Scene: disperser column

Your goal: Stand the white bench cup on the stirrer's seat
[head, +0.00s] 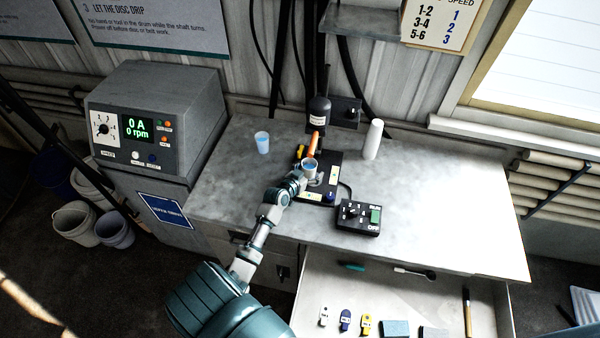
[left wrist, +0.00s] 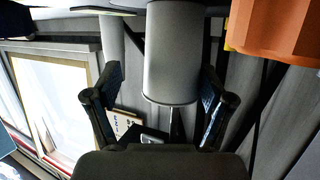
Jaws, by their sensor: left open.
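A light cup (head: 310,171) stands upright at the stirrer (head: 319,113), below its orange part (head: 313,144). My left gripper (head: 304,179) is at this cup, on its near side. In the left wrist view the pale cup (left wrist: 171,55) lies between the two spread fingers, with a small gap visible on each side. That gripper is open. The cup's underside and the seat beneath it are hidden, so I cannot tell exactly how it rests. A second white cup (head: 262,143) with blue in it stands on the bench to the left. My right gripper is not in view.
A tall white cylinder (head: 373,139) stands right of the stirrer. A black switch box (head: 358,217) with a green button sits in front. A grey control unit (head: 155,115) reads 0 rpm. An open drawer (head: 400,294) holds small items. The bench's right side is clear.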

